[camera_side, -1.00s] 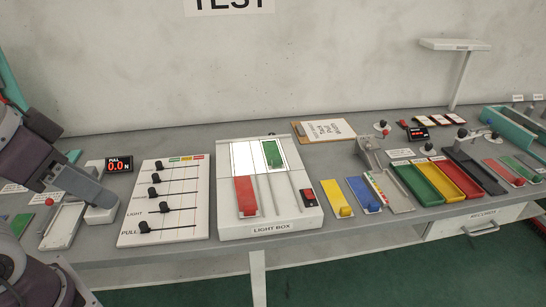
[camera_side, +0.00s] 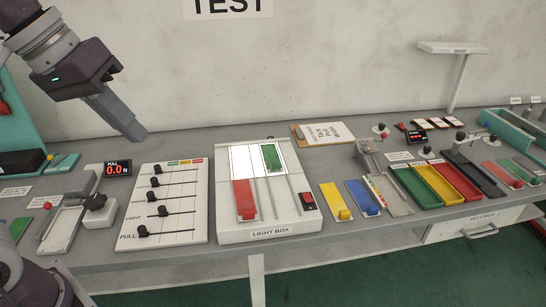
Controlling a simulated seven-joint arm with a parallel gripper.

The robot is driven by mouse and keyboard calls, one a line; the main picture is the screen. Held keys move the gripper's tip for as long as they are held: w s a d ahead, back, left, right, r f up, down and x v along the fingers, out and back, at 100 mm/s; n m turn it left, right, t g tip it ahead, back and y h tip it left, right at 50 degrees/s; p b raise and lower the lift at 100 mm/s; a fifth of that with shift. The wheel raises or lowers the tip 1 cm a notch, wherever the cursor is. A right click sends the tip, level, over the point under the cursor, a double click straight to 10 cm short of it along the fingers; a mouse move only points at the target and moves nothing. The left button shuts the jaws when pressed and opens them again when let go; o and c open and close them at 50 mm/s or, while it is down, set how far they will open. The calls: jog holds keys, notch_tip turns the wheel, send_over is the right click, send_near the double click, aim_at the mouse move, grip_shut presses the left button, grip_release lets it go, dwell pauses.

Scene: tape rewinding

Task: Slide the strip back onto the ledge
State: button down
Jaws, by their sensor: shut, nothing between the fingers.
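The light box (camera_side: 225,228) is a white sloped box at the middle of the bench. A red strip (camera_side: 244,200) lies low on its left side, its top reaching the lit panel (camera_side: 243,158). A green strip (camera_side: 272,156) lies higher up, over the right part of the lit panel. I cannot tell which strip or which edge the task names. My gripper (camera_side: 137,133) is shut and empty, in the air above and behind the slider board, left of the light box. It touches none of the strips.
The slider board (camera_side: 187,207) with several black knobs stands left of the light box. Further left are a pull display (camera_side: 117,169) reading 0.0 and a device with a dark knob (camera_side: 95,202). Yellow (camera_side: 330,195) and blue (camera_side: 358,190) strips lie to the right.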

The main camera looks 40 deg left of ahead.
jog(key=w+a+r+n, duration=0.1)
jog(key=w+a+n, duration=0.3)
jog(key=w, duration=1.1)
jog(key=n+g+y, duration=0.2)
jog(key=y, duration=0.2)
send_over(270, 156)
jog(key=s+d, duration=0.3)
jog(key=s, duration=0.1)
notch_tip(270, 156, down, 16)
jog(key=x, duration=1.1)
jog(key=shift+d+f, duration=0.2)
jog(key=shift+d, duration=0.05)
jog(key=shift+s+d+r, duration=0.15)
jog(key=shift+s+d, duration=0.9)
jog(key=shift+d, duration=0.2)
jog(key=shift+s+d, duration=0.25)
jog(key=shift+s, duration=0.1)
